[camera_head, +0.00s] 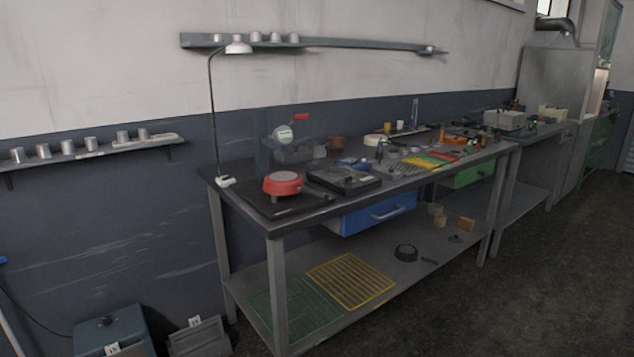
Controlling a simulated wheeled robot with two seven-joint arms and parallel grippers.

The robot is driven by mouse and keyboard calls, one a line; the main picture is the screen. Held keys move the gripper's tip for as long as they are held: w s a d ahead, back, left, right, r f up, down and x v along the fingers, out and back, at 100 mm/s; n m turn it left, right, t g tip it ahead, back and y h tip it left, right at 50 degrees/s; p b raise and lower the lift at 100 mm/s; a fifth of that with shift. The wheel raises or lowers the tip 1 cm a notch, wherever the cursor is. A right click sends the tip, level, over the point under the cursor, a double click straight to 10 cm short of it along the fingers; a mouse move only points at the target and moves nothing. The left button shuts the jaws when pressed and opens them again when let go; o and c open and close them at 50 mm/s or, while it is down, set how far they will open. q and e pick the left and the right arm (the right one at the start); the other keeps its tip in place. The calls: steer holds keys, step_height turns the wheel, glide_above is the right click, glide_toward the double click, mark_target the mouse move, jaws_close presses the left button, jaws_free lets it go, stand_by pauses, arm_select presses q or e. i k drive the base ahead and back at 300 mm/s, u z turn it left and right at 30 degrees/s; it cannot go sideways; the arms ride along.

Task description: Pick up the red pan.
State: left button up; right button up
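A red pan (283,184) rests upright near the left end of the long workbench (230,205), on a flat dark plate (262,202). A short dark handle seems to reach from it toward the right, but it is too small to be sure. Neither of my grippers shows in the head view.
A black flat device (344,180) stands just right of the pan. A tall lamp (212,100) rises behind the bench's left end. Several small tools crowd the bench's right part. The lower shelf holds a yellow rack (350,280). Open floor lies in front at right.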

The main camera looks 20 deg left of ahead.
mark_target(279, 182)
steer(key=u, duration=0.2)
steer(key=i, duration=0.75)
steer(key=u, duration=0.75)
